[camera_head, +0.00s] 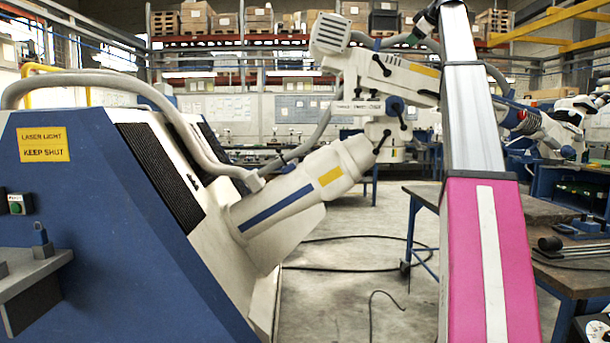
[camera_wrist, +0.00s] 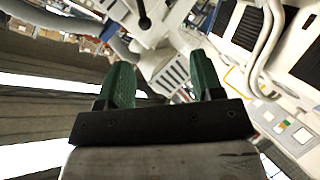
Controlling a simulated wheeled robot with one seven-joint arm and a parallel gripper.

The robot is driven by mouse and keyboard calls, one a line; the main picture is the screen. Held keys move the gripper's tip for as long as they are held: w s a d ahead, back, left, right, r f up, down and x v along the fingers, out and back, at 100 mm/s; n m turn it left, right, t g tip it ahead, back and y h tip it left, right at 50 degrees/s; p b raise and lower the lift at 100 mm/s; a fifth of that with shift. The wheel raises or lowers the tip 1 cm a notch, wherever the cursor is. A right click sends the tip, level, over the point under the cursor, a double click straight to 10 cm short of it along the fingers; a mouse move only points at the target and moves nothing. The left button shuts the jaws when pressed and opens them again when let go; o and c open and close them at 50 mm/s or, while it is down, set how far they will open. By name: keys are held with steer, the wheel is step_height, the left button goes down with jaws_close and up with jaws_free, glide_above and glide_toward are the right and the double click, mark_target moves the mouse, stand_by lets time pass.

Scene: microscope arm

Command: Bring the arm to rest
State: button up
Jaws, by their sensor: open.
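The beige jointed microscope arm (camera_head: 300,195) rises from a blue-and-beige machine body. Its lower link has a blue stripe and a yellow patch. Its upper link (camera_head: 405,80) bears black lever handles and ends at the upper left in a slatted head (camera_head: 330,33). In the wrist view a slatted white part (camera_wrist: 172,76) shows beyond my gripper, with a black handle (camera_wrist: 144,14) above it. My gripper (camera_wrist: 160,82) has two green fingers standing apart with nothing held between them. In the head view a dark part near the top looks like my gripper (camera_head: 425,22), close to the upper link; contact cannot be told.
The blue machine body (camera_head: 90,240) with a yellow "LASER LIGHT KEEP SHUT" sign (camera_head: 43,145) fills the left. A workbench (camera_head: 570,265) stands at the right. Cables lie on the floor (camera_head: 350,265). Shelves with boxes (camera_head: 225,22) line the back wall.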

steer(key=w+a+f+m+g, duration=0.1)
steer(key=w+a+f+m, duration=0.15)
steer(key=f, duration=1.35)
steer(key=w+a+f+m+g, duration=0.1)
steer(key=w+a+f+g, duration=0.15)
steer(key=f, duration=1.35)
steer(key=s+a+f+m+g+h, duration=0.1)
steer(key=a+f+m, duration=0.15)
steer(key=f, duration=1.15)
steer(key=s+a+f+m+g, duration=0.1)
steer(key=s+a+f, duration=0.15)
steer(key=f, duration=1.25)
steer(key=s+a+f+m+g, duration=0.15)
steer(key=s+f, duration=0.25)
steer(key=f, duration=0.5)
steer(key=s+a+f+m+g+h, duration=0.1)
steer(key=s+a+f, duration=0.3)
steer(key=f, duration=0.5)
steer(key=s+a+f+m+g, duration=0.1)
steer(key=s+a+f, duration=0.1)
steer(key=s+f, duration=0.5)
steer(key=s+a+f+m+g+h, duration=0.2)
steer(key=s+a+f+g, duration=0.1)
steer(key=s+f, duration=1.7)
steer(key=shift+s+a+m+g, duration=0.15)
steer(key=shift+a+m+g, duration=0.2)
steer(key=shift+a, duration=0.25)
